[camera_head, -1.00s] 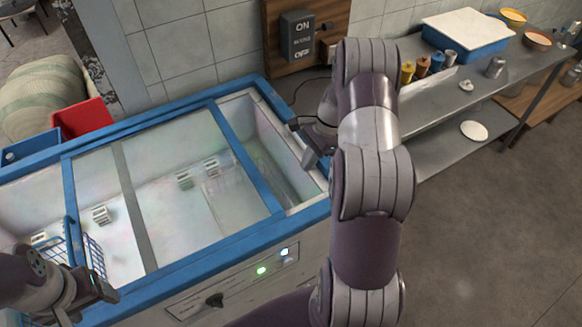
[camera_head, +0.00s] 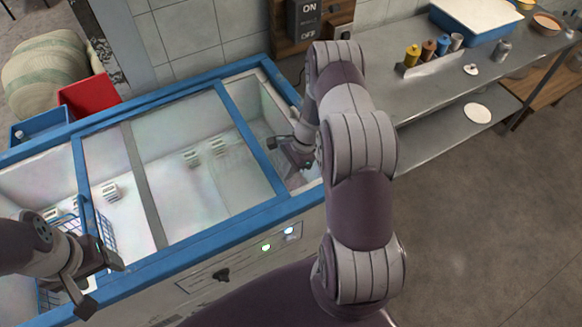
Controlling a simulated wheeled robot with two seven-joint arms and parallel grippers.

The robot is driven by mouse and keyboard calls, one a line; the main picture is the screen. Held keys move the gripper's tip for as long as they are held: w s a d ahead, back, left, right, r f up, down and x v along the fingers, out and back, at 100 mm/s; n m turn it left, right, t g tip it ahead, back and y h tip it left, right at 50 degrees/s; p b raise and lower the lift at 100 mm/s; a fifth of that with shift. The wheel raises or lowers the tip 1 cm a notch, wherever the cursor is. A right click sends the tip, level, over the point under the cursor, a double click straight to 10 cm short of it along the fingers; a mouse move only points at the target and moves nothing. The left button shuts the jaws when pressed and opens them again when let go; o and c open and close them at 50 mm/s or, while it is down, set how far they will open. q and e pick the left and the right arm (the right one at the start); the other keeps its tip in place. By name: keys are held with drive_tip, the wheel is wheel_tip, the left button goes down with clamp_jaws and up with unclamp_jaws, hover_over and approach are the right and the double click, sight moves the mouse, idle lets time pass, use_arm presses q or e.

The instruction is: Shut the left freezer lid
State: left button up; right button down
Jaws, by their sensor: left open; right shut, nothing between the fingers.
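The chest freezer (camera_head: 160,270) has a blue rim and sliding glass lids. The glass panels lie over its middle, between a blue bar (camera_head: 88,185) on the left and another blue bar (camera_head: 250,138) on the right, with a grey bar (camera_head: 143,185) between. Which panel is the left lid I cannot tell for sure. Both ends of the freezer look uncovered. My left gripper (camera_head: 100,282) is open over the front left, near the left blue bar. My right gripper (camera_head: 283,152) is shut and empty at the right-end opening, close to the right blue bar; contact is unclear.
A blue wire basket (camera_head: 67,225) sits in the freezer's left end, partly hidden by my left arm. White items (camera_head: 192,157) lie under the glass. A red bin (camera_head: 88,95) stands behind.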

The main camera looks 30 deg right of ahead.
sight(168, 232)
drive_tip(key=a+b, duration=0.1)
drive_tip(key=a, duration=0.5)
drive_tip(key=a+b, duration=0.1)
drive_tip(key=a, duration=0.6)
drive_tip(key=w+a+b, duration=0.1)
drive_tip(key=a, duration=0.5)
drive_tip(key=shift+a+f, duration=0.1)
drive_tip(key=shift+a, duration=0.3)
drive_tip(key=a, duration=0.9)
drive_tip(key=a+p, duration=0.1)
drive_tip(key=a, duration=0.4)
drive_tip(key=shift+w+a, duration=0.25)
drive_tip(key=shift+w, duration=0.15)
drive_tip(key=shift+a, duration=0.8)
drive_tip(key=shift+w, duration=0.1)
